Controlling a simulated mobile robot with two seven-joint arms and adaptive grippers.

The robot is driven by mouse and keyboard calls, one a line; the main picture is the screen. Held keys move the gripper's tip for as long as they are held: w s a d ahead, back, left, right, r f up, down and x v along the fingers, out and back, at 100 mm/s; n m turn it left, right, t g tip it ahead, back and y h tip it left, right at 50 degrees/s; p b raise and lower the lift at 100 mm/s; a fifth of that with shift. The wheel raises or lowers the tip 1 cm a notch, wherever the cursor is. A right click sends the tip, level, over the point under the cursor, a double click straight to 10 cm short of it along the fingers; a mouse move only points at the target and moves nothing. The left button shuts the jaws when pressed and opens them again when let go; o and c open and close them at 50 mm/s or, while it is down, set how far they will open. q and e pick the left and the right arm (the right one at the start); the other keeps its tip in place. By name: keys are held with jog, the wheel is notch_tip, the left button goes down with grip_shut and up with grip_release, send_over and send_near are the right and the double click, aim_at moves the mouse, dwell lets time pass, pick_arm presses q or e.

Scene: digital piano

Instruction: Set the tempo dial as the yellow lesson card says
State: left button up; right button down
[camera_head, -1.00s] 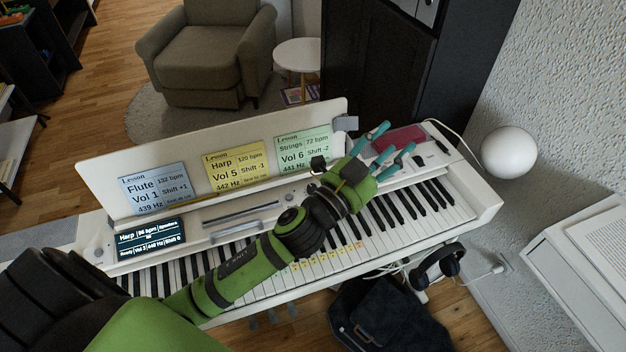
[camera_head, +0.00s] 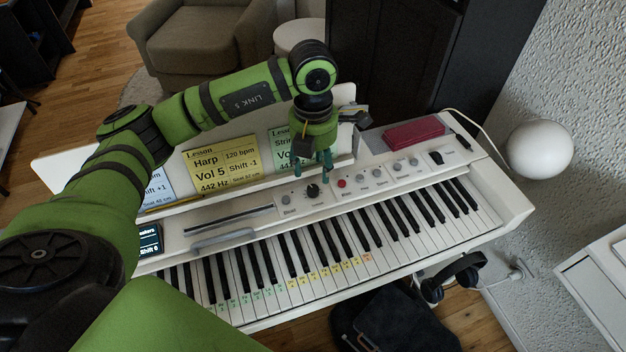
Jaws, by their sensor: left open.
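The yellow lesson card (camera_head: 222,166) stands on the music rest and reads Harp, 120 bpm, Vol 5, Shift -1, 442 Hz. A round black dial (camera_head: 312,191) sits on the piano's control panel; its label is too small to read, so I cannot confirm that it is the tempo dial. My left gripper (camera_head: 312,165) points down just above and behind this dial, with its teal fingers apart and nothing seen between them. I cannot tell whether a fingertip touches the panel. The piano's display (camera_head: 149,240) is mostly hidden by my left arm. My right gripper is not in view.
A red button (camera_head: 341,184) and several grey knobs lie right of the black dial. A green card (camera_head: 283,160) stands partly behind my gripper, and a blue card (camera_head: 160,188) is partly covered by my arm. A dark red case (camera_head: 414,133) lies at the back right.

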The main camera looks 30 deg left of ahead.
aim_at(313, 188)
pick_arm(q)
jog(key=shift+a+f, duration=0.2)
jog(key=shift+f, duration=0.1)
jog(key=shift+d+f+p, duration=0.1)
jog(key=shift+f+p, duration=0.4)
jog(key=shift+f, duration=2.65)
grip_shut()
